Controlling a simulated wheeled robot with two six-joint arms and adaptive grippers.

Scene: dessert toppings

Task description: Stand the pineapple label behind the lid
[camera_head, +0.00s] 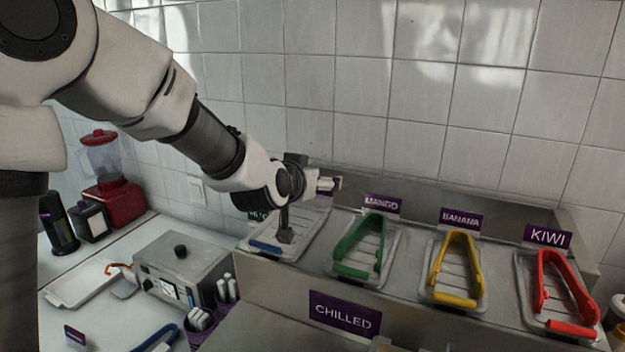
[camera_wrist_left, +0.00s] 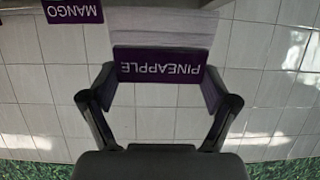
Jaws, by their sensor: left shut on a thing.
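The purple pineapple label (camera_wrist_left: 160,66) appears upside down in the left wrist view, between the fingers of my left gripper (camera_wrist_left: 160,98). The gripper is shut on it. In the head view my left gripper (camera_head: 325,185) is at the back of the topping counter, above the rear edge of the leftmost clear lid (camera_head: 312,222). That lid has a blue handle at its front and is partly covered by my arm and a dark gripper part. The label is mostly hidden in the head view, so I cannot tell whether it touches the counter. My right gripper is not in view.
Labels for mango (camera_head: 381,203), banana (camera_head: 464,218) and kiwi (camera_head: 548,235) stand behind lids with green, yellow and red handles. A tiled wall (camera_head: 430,100) rises close behind. A metal appliance (camera_head: 182,272) and red blender (camera_head: 112,195) stand at left.

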